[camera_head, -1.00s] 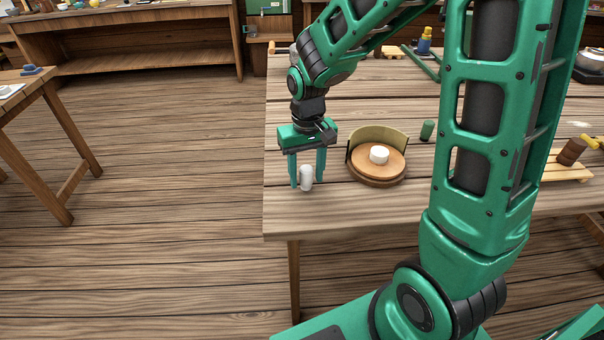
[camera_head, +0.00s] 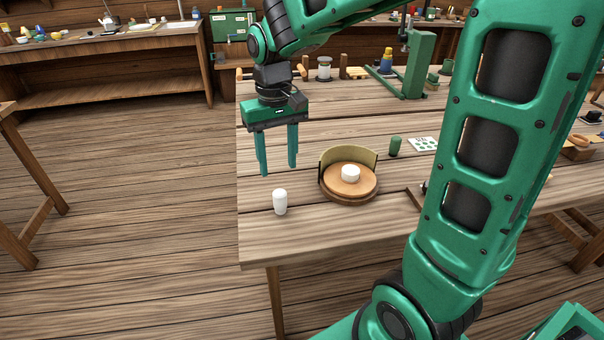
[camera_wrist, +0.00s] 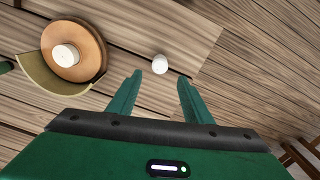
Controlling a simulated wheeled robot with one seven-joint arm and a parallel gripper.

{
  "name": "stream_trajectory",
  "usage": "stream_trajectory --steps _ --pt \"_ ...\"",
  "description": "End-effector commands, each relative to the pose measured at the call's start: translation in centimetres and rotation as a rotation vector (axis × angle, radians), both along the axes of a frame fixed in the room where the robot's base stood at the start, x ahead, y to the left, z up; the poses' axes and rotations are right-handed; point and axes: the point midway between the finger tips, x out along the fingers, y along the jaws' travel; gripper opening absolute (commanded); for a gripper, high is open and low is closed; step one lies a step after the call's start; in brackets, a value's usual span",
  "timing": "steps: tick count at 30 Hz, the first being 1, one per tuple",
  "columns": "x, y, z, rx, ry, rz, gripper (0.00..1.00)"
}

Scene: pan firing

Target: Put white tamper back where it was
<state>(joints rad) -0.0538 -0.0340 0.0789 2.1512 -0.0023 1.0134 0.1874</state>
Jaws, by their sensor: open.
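The white tamper (camera_head: 280,202) stands upright on the wooden table, near its front left corner. It also shows in the wrist view (camera_wrist: 160,64), from above, beyond my fingertips. My gripper (camera_head: 277,170) is open and empty, raised above the table and behind the tamper in the head view. In the wrist view its two green fingers (camera_wrist: 158,82) are spread apart, with nothing between them. The tamper is clear of both fingers.
A round wooden stand (camera_head: 349,196) with a curved tan guard and a white piece (camera_head: 350,173) on top sits right of the tamper. A green cylinder (camera_head: 394,146) and a spotted white card (camera_head: 423,144) are behind it. Bare table (camera_head: 255,232) surrounds the tamper.

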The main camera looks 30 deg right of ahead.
Motion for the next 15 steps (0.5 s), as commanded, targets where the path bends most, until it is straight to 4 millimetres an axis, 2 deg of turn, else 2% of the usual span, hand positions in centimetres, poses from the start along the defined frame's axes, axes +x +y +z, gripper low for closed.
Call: stream_trajectory --steps 5,8,11,15 --pt "-0.3 -0.6 0.2 -0.002 -0.001 -0.01 0.46" --pt "-1.8 -2.9 0.5 -0.011 -0.005 -0.056 0.46" --pt "-5.1 -7.1 0.8 -0.024 -0.009 -0.142 0.46" --pt "-11.5 -12.6 0.6 -0.029 -0.008 -0.283 0.46"
